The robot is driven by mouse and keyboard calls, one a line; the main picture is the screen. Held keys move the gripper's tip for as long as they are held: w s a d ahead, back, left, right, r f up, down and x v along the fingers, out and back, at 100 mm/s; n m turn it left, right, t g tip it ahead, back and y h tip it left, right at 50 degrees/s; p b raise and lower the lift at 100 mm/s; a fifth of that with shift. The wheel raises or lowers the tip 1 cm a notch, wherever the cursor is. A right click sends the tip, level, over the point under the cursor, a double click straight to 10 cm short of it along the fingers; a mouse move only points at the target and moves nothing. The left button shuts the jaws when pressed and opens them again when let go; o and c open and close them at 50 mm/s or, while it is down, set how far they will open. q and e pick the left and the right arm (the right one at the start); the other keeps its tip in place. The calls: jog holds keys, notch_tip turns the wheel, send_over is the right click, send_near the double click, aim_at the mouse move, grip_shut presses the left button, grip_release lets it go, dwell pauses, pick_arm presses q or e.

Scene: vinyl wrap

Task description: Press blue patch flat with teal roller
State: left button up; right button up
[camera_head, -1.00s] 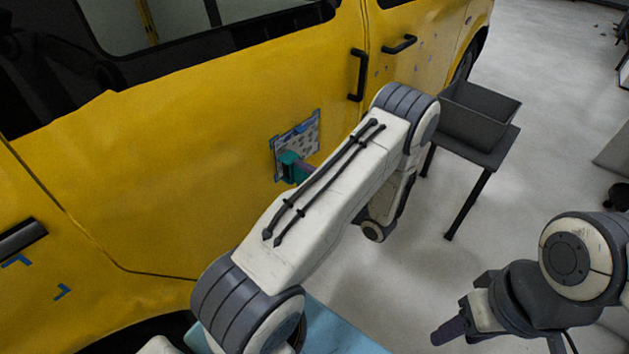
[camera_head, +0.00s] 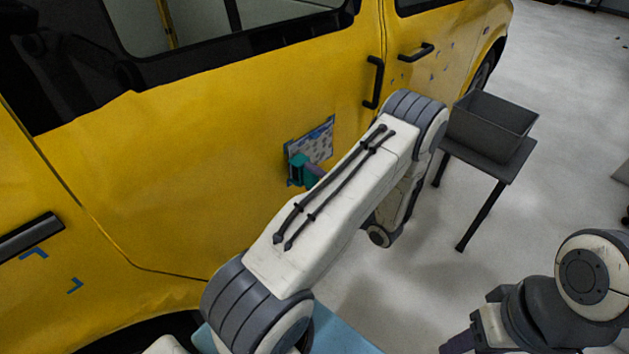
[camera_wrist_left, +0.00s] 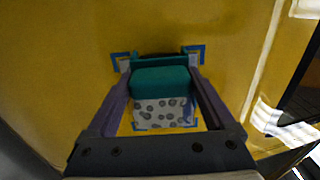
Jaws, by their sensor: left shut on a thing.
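The patch (camera_head: 319,144) is on the yellow van's side panel. It is pale with grey spots and has blue marks at its corners; it also shows in the left wrist view (camera_wrist_left: 163,112). The teal roller (camera_head: 299,166) is at the patch's lower left in the head view. In the left wrist view the roller (camera_wrist_left: 160,80) lies across the patch's middle, hiding part of it; firm contact is hard to judge. My left gripper (camera_wrist_left: 160,77) is shut on the roller, with a purple finger at each side. My right gripper (camera_head: 457,344) is at the bottom edge, partly cut off, away from the van.
The yellow van (camera_head: 150,165) fills the left, with a black door handle (camera_head: 373,82) right of the patch. Blue corner marks (camera_head: 75,286) sit on its lower left. A dark bin (camera_head: 490,125) stands on a small table (camera_head: 508,170). The floor between is clear.

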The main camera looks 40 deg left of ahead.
pick_arm(q)
jog(key=shift+a, duration=0.6)
jog(key=shift+w, duration=0.15)
jog(key=shift+w+d+b, duration=0.1)
jog(key=shift+w+b, duration=0.45)
jog(key=shift+w, duration=0.5)
jog(key=shift+w+b, duration=0.5)
jog(key=shift+w, duration=0.55)
jog(key=shift+w+d+b, duration=0.15)
jog(key=shift+w+b, duration=0.4)
jog(key=shift+w, duration=0.55)
